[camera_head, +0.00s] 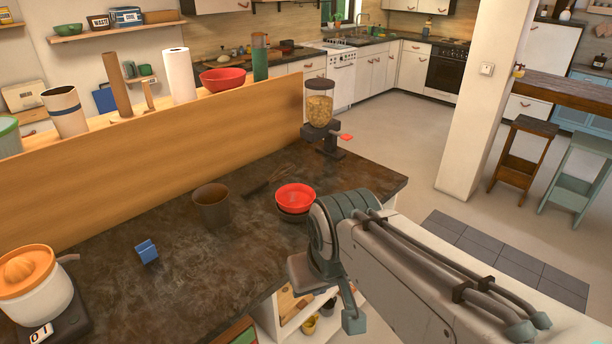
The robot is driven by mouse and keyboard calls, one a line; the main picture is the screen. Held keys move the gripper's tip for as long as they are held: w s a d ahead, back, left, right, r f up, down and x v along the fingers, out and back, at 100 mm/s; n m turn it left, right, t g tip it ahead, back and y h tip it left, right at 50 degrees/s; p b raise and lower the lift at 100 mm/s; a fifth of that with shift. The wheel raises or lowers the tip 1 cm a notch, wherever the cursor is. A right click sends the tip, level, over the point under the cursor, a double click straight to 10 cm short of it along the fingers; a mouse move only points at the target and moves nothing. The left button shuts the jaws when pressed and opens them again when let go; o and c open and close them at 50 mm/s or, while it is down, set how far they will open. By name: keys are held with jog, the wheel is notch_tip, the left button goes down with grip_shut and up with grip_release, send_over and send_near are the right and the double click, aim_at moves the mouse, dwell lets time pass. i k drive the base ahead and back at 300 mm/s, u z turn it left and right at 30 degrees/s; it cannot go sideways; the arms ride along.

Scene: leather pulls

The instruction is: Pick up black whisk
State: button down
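A thin dark object (257,188), which looks like the black whisk, lies on the dark countertop (180,255) between a brown cup and a red bowl. It is small and low in contrast, so its exact shape is hard to make out.
The brown cup (211,206) and red bowl (296,197) flank the dark object. A blue block (147,251) and an orange-topped juicer (32,285) stand to the left. A grain dispenser (320,110) stands at the far corner. A wooden panel (150,165) borders the counter's back.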

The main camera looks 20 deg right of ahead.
aim_at(263, 185)
jog(key=z, duration=0.35)
jog(key=i, duration=0.55)
jog(key=u, duration=2.6)
jog(key=k, duration=1)
jog(key=z, duration=1.35)
jog(key=i, duration=1)
